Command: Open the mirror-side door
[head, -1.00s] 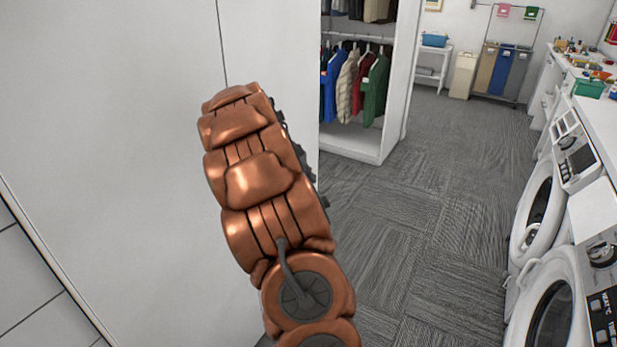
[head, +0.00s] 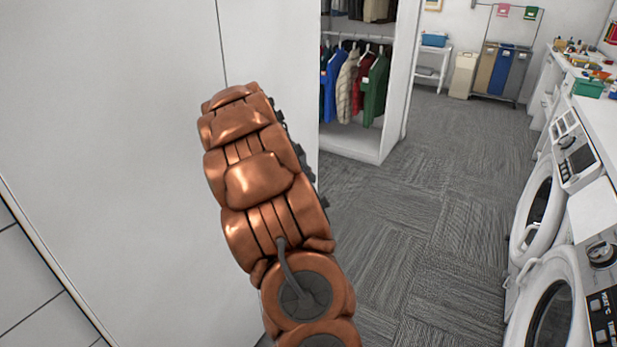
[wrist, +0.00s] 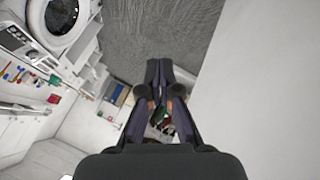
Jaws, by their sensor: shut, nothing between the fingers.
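A large plain white panel (head: 120,130) fills the left of the head view, with a thin vertical seam near its right part. A white panel (wrist: 260,80) also fills the right of the wrist view. I cannot tell whether either is the mirror-side door; no mirror face or handle shows. My gripper (wrist: 158,65) is shut and empty in the wrist view, its fingertips together over the carpet, left of the panel and apart from it in the picture. In the head view my copper arm stands before the white panel and hides the gripper.
An open wardrobe (head: 390,130) with hanging clothes stands beyond the panel. A laundry sorter (head: 503,72) stands at the back. Grey carpet (head: 440,190) between them is clear.

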